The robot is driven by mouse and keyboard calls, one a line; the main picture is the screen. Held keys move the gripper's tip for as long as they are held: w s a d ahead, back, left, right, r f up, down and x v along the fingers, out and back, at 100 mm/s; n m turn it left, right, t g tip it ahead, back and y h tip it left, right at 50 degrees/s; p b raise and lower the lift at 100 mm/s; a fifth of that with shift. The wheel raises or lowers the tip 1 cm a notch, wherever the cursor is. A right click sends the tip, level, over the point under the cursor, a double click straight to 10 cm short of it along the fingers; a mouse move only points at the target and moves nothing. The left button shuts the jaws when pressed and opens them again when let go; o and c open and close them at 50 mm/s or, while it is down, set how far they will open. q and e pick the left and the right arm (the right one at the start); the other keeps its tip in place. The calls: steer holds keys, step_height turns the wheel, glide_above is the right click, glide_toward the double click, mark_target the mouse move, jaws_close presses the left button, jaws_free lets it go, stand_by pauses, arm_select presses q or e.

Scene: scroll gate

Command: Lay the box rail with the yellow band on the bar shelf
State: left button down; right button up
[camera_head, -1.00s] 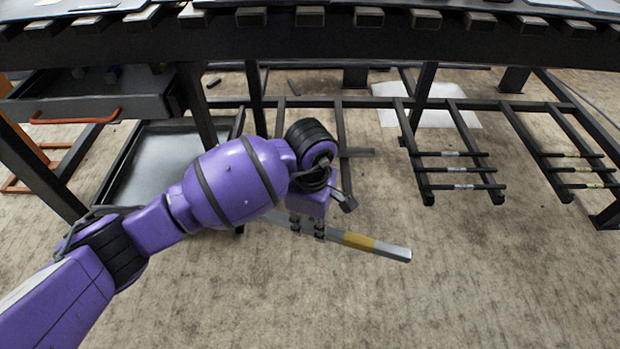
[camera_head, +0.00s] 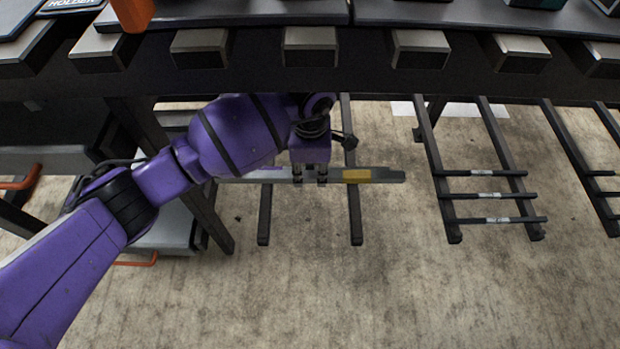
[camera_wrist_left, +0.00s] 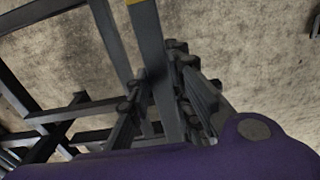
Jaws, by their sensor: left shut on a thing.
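The grey box rail with the yellow band (camera_head: 384,176) lies level across the head view below the bench. My left gripper (camera_head: 310,175) is shut on it near its middle, just left of the yellow band. In the left wrist view the rail (camera_wrist_left: 152,45) runs between the fingers of my gripper (camera_wrist_left: 158,82). A pair of dark shelf arms (camera_head: 354,218) shows under and in front of the rail. I cannot tell whether the rail touches them. Another rack (camera_head: 433,160) to the right carries thin dark bars with pale labels. My right gripper is out of view.
The dark bench edge with its row of blocks (camera_head: 310,45) overhangs my left wrist closely. A drawer with an orange handle (camera_head: 20,180) is at the left. A further rack (camera_head: 577,165) stands at the far right. The floor in front is clear.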

arm_select(q)
steer(key=shift+w+f, duration=0.1)
steer(key=shift+w, duration=0.05)
steer(key=shift+f, duration=0.4)
step_height(320, 180, down, 9)
steer(key=b, duration=0.4)
steer(key=c, duration=1.8)
jaws_free()
steer(key=shift+f, duration=0.1)
steer(key=shift+c, duration=0.2)
steer(key=shift+o, duration=1.3)
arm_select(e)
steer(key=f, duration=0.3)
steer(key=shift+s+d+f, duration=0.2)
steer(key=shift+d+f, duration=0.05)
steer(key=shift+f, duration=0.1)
